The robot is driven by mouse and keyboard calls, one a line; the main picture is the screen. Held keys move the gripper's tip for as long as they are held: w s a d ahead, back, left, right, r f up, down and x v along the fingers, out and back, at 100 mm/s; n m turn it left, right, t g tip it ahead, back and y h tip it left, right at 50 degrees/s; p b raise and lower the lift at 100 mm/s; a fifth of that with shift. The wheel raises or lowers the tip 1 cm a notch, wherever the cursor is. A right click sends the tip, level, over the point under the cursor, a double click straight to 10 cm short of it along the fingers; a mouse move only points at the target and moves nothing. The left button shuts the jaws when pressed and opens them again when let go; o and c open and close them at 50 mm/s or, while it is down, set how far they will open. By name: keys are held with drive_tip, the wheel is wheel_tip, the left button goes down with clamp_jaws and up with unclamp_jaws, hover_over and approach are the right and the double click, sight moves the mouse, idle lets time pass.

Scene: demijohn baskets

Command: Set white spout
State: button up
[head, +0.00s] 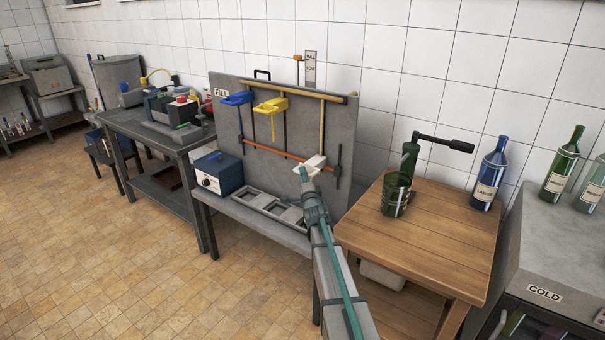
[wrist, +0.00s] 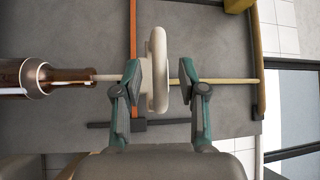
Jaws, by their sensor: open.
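The white spout (head: 316,162) is at the lower right of the grey FILL panel, by the orange bar. In the wrist view the white spout (wrist: 158,72) shows as a pale rounded piece between the fingers of my gripper (wrist: 162,84). The fingers are open, with a clear gap on the right; the left fingertip is close beside the spout, and contact cannot be told. A brown bottle (wrist: 62,78) lies to the left in the wrist view, a pale thin tube running from its mouth toward the spout. In the head view my gripper (head: 304,176) is at the white spout.
The blue spout (head: 238,98) and yellow spout (head: 271,106) are higher on the panel (head: 228,120). Below is a bench tray (head: 258,201) with square recesses, beside a blue box (head: 217,173). A wooden table (head: 430,238) with green glassware stands close to the right of my arm.

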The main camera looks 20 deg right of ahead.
drive_tip(key=shift+x, duration=1.15)
drive_tip(key=shift+c, duration=0.3)
clamp_jaws()
